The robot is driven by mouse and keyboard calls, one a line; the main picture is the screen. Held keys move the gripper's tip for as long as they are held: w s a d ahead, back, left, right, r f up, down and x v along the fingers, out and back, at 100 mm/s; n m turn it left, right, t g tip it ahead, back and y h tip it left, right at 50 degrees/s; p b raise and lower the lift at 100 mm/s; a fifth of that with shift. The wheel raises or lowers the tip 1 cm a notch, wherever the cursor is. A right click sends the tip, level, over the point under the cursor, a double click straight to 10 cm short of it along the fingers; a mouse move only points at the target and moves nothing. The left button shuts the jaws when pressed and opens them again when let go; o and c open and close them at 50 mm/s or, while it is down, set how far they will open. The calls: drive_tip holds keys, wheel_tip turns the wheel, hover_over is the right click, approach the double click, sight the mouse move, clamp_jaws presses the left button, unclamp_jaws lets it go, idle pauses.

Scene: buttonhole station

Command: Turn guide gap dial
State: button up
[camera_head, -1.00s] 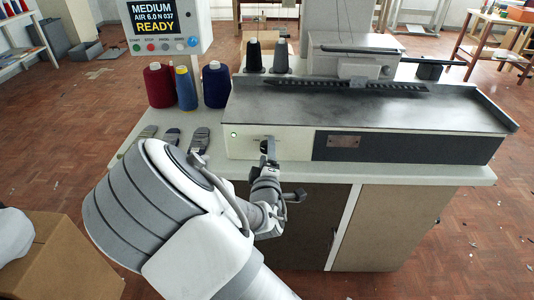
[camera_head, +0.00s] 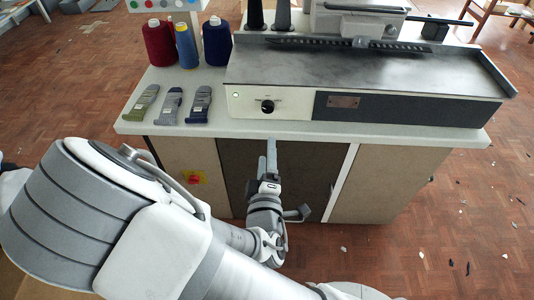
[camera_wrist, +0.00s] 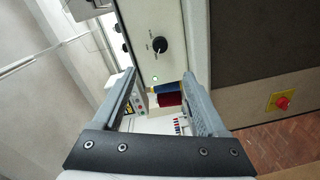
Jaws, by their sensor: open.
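The guide gap dial is a round black knob (camera_head: 268,106) on the white front panel (camera_head: 246,104) of the machine. In the wrist view the knob (camera_wrist: 160,46) is above the gap between the fingers, with small markings around it. My gripper (camera_head: 271,148) is open and empty, below the table edge and apart from the dial. Its two grey fingers (camera_wrist: 163,92) frame the gap in the wrist view. The dial is fully visible in the head view.
The table edge (camera_head: 330,134) lies between my gripper and the panel. Red, grey-blue and navy thread cones (camera_head: 187,45) stand left of the machine. Folded socks (camera_head: 168,105) lie at the table's front left. A red knob on yellow (camera_head: 194,178) is on the cabinet below.

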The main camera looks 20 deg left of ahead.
drive_tip(key=shift+s+d+p, duration=0.25)
drive_tip(key=shift+s+p, duration=0.4)
drive_tip(key=shift+s, duration=0.05)
drive_tip(key=shift+r, duration=0.1)
